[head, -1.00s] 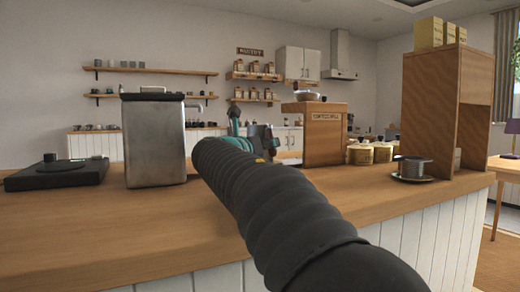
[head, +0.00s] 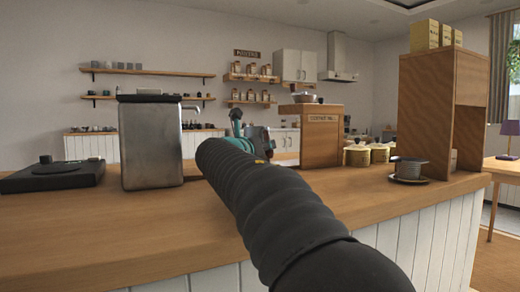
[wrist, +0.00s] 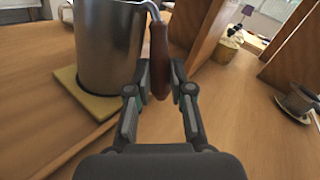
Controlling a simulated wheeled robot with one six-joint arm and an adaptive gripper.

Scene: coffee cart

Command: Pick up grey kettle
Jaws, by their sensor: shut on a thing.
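The grey kettle (wrist: 108,45) is a shiny metal vessel with a brown wooden handle (wrist: 159,62), at the upper left of the wrist view. It looks upright, over a yellowish square mat (wrist: 88,104); I cannot tell whether its base touches the mat. My gripper (wrist: 161,80) has its two fingers on either side of the handle and is shut on it. The kettle's top is cut off by the frame. In the head view my arm hides the kettle, and my gripper's fingers cannot be made out.
A tall steel container (head: 151,145) and a black flat device (head: 52,176) stand on the wooden counter (head: 110,225) at left. A wooden box (head: 322,140), yellowish tins (head: 357,156), a cup on a saucer (head: 408,171) and a wooden shelf unit (head: 425,115) stand at right.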

